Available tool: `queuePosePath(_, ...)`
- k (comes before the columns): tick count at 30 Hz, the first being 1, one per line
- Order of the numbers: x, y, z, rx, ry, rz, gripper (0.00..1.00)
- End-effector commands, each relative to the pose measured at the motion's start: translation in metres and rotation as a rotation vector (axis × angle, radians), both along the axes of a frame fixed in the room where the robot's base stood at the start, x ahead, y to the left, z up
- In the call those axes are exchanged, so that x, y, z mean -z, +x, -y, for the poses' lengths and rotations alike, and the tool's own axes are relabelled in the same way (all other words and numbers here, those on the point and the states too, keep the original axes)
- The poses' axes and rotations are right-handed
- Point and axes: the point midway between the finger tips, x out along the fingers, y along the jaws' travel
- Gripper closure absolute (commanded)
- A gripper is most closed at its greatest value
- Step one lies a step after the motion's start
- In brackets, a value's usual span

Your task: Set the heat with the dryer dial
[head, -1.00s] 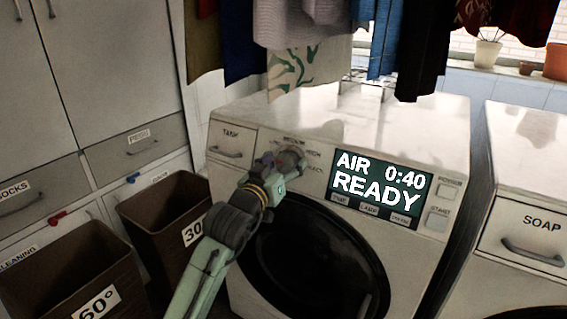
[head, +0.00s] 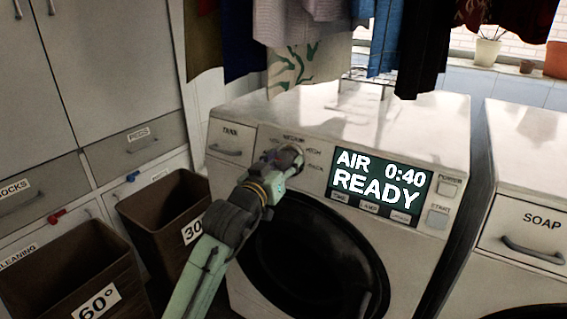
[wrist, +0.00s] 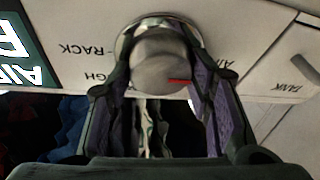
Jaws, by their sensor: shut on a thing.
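The dryer (head: 400,120) is white, with a round door and a lit display (head: 380,182) reading "AIR 0:40 READY". Its silver dial (wrist: 160,62) sits left of the display, mostly hidden behind my gripper (head: 290,156) in the head view. In the wrist view, my gripper (wrist: 164,62) has one finger on each side of the dial and is shut on it. A red mark on the dial's face points right in the wrist view, where the panel appears upside down. Labels around the dial are partly covered; "RACK" is readable.
A drawer marked "TANK" (head: 231,142) is left of the dial. Clothes (head: 310,35) hang above the dryer. Two brown bins (head: 70,275) stand at left. A second machine with a "SOAP" drawer (head: 535,232) stands at right.

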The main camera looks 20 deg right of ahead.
Motion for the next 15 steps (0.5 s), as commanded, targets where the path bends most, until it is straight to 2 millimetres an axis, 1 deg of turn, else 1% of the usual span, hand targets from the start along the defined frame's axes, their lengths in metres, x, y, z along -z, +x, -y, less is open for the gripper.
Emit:
queuePosePath(8, 0.0056, 0.0013, -0.0010, 0.036, 0.070, 0.093, 0.81)
queuePosePath(15, 0.0069, 0.0016, -0.0016, 0.099, 0.184, 0.239, 0.81)
